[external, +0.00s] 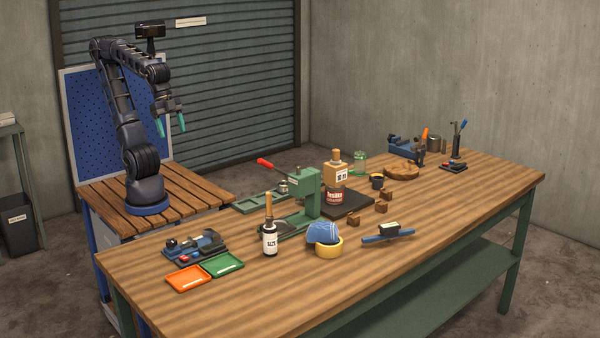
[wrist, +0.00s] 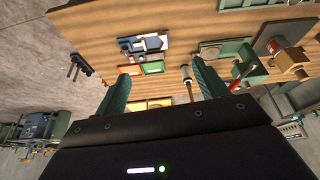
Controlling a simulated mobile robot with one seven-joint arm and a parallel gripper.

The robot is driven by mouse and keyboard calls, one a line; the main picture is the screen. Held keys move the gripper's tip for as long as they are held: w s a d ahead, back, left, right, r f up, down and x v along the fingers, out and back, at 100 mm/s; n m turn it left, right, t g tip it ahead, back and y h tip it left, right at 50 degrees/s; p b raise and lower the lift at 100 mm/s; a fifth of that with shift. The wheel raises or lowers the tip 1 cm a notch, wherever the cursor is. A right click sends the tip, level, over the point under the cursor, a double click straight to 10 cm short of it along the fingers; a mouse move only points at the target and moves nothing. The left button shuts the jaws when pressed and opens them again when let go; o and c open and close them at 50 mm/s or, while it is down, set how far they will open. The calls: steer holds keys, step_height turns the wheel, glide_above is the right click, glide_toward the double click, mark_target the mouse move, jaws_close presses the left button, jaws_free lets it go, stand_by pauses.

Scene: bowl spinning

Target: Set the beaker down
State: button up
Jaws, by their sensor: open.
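My gripper (external: 170,127) is raised above the slatted wooden stand at the left, well clear of the workbench. Its green fingers are apart with nothing between them, and the wrist view (wrist: 161,88) shows the same. A small clear, greenish vessel (external: 360,162) stands on the bench behind the green press and looks like the beaker. It is far to the right of my gripper, and its lower part is partly hard to make out. I cannot pick out the beaker in the wrist view.
The front right of the bench is clear.

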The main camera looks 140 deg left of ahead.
steer(key=shift+m, duration=0.5)
steer(key=s+f, duration=0.1)
steer(key=s+d+f, duration=0.1)
steer(key=s+f, duration=0.1)
steer(key=shift+s+d, duration=0.35)
stand_by(0.6)
